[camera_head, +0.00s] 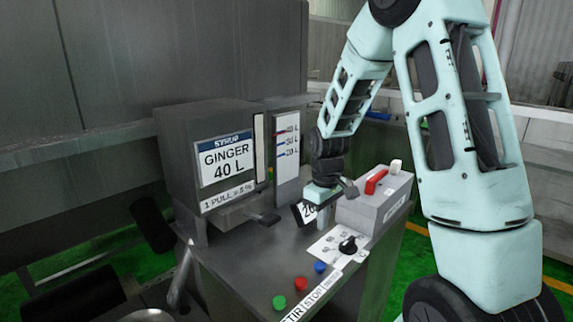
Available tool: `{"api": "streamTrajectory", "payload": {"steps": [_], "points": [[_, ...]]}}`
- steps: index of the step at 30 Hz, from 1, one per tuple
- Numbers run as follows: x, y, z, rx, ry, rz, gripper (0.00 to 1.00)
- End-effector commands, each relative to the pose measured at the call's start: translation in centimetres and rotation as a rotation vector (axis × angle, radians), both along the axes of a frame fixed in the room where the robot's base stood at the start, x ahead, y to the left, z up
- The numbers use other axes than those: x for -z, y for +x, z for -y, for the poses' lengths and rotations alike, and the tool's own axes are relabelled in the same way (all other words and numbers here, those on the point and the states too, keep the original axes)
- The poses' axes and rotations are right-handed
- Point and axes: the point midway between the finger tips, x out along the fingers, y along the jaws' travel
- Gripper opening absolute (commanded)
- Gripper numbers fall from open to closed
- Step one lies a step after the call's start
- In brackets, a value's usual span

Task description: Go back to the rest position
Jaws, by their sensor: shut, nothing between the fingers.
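My gripper (345,190) hangs at the end of my pale green arm, in the middle of the view. It is shut with nothing in it. It is above the grey console top, between the syrup dispenser and a grey box with a red handle. Behind it, partly hidden, is a small white sign (308,212) with a number that I cannot fully read. I cannot tell whether the gripper touches anything.
The dispenser (200,188) labelled "GINGER 40 L" stands left, beside a level gauge (287,150). The grey box (368,213) with its red handle (376,181) stands right. A black knob (347,245) and green (279,302), red (301,283) and blue (320,267) buttons are in front.

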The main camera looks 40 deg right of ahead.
Motion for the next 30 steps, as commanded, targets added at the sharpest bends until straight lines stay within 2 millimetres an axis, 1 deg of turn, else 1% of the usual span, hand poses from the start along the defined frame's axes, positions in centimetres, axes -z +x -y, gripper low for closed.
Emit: {"api": "streamTrajectory", "payload": {"steps": [14,15,17,20,21,23,24,26,27,29,30], "points": [[0.0,0.0,0.0,0.000,0.000,0.001,0.00],[0.0,0.1,-0.2,-0.003,0.000,0.002,0.00],[-0.4,0.2,-1.7,-0.022,0.005,0.005,0.00],[-1.4,0.2,-6.2,-0.074,0.019,0.014,0.00],[-1.9,0.0,-8.7,-0.104,0.027,0.017,0.00],[-2.7,-0.8,-12.8,-0.155,0.038,0.021,0.00],[-3.2,-1.7,-15.6,-0.190,0.046,0.022,0.00],[-4.0,-3.5,-19.6,-0.243,0.055,0.020,0.00],[-4.4,-5.0,-22.1,-0.279,0.061,0.019,0.00],[-5.0,-7.6,-25.4,-0.336,0.066,0.017,0.00],[-5.3,-9.4,-27.2,-0.370,0.067,0.014,0.00]]}}
